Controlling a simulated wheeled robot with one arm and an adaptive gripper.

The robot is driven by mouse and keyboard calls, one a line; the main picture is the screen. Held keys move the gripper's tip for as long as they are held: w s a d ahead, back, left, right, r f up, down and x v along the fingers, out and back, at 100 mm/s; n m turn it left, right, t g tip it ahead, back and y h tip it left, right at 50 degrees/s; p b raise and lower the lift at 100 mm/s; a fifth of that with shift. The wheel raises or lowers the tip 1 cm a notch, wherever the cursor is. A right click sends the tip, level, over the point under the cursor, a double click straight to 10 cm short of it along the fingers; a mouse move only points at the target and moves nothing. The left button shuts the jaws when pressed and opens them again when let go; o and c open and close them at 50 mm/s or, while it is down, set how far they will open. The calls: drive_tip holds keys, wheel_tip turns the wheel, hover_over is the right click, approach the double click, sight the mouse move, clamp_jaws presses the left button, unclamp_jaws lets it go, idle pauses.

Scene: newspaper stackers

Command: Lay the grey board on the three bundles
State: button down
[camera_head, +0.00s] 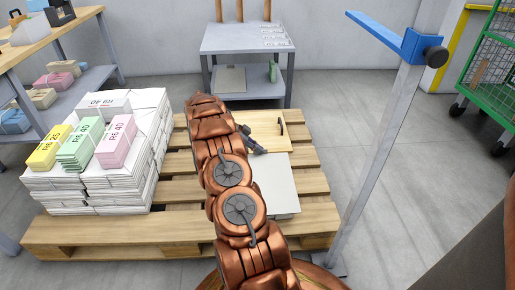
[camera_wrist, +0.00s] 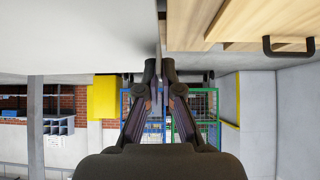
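The grey board (camera_head: 274,184) shows as a pale flat panel on the right part of the pallet, partly hidden by my arm. In the wrist view the grey board (camera_wrist: 80,35) fills the upper left. My gripper (camera_head: 255,146) is at its far end, next to a wooden panel. In the wrist view the fingertips of my gripper (camera_wrist: 159,72) are close together near the board's side edge; I cannot tell if they hold it. Yellow (camera_head: 49,148), green (camera_head: 81,144) and pink (camera_head: 116,141) bundles lie side by side on the white paper stacks at the left.
The wooden panel (camera_head: 265,125) with a black handle lies beyond the board. Paper stacks (camera_head: 125,180) cover the left of the pallet (camera_head: 110,232). A grey-white bundle (camera_head: 105,103) lies behind the coloured ones. A post with a blue arm (camera_head: 385,35) stands at the right.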

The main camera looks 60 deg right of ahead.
drive_tip(key=shift+f, duration=0.6)
idle(0.3)
drive_tip(key=c, duration=1.2)
unclamp_jaws()
drive_tip(key=shift+c, duration=0.2)
drive_tip(key=shift+w+r, duration=0.1)
drive_tip(key=v, duration=1.1)
drive_tip(key=shift+w+a+r, duration=0.2)
drive_tip(key=shift+w+a, duration=0.05)
